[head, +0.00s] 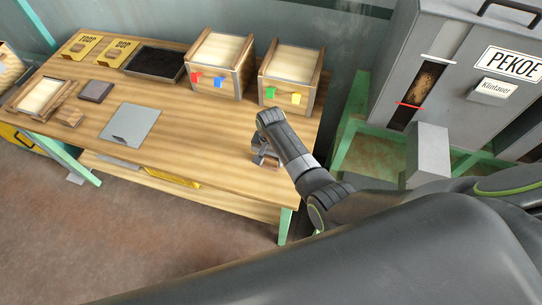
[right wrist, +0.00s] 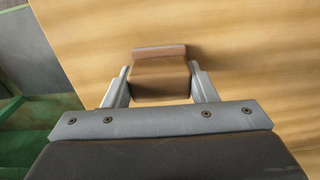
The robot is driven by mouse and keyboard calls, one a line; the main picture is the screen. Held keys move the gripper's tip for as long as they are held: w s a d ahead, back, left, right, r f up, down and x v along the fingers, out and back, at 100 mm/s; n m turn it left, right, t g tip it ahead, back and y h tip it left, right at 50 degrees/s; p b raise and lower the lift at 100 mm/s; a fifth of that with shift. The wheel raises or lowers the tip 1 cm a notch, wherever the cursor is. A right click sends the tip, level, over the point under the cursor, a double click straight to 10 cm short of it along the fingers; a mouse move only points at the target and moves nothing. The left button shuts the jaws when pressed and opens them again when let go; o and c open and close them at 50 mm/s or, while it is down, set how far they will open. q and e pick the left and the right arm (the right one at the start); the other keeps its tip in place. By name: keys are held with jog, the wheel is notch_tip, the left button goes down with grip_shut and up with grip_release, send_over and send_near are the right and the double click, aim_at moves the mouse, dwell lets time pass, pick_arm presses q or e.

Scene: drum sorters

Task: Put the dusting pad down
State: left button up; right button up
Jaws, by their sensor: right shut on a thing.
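My right gripper (head: 265,157) is low over the right front part of the wooden table. It is shut on a small brown block, which I take to be the dusting pad (right wrist: 160,78); the pad sits between the two grey fingers in the right wrist view (right wrist: 160,90). The bare tabletop lies beyond and around the pad. I cannot tell whether the pad's underside touches the wood. In the head view the pad is mostly hidden by the gripper. My left gripper is not in view.
Two wooden bins with coloured tabs (head: 221,66) (head: 291,77) stand at the table's back right. A black tray (head: 155,62), a grey plate (head: 130,125), a dark square (head: 95,91) and a light-filled box (head: 41,97) lie leftward. A grey PEKOE cabinet (head: 450,60) stands right. Wood around the gripper is clear.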

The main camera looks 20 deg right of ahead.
jog(key=o, duration=1.3)
jog(key=shift+f+b, duration=0.35)
jog(key=shift+b, duration=0.2)
notch_tip(320, 180, up, 13)
jog(key=b, duration=0.2)
notch_tip(320, 180, up, 5)
jog(key=p, duration=0.4)
send_over(273, 158)
jog(key=shift+f, duration=0.15)
jog(key=shift+s+f, duration=0.1)
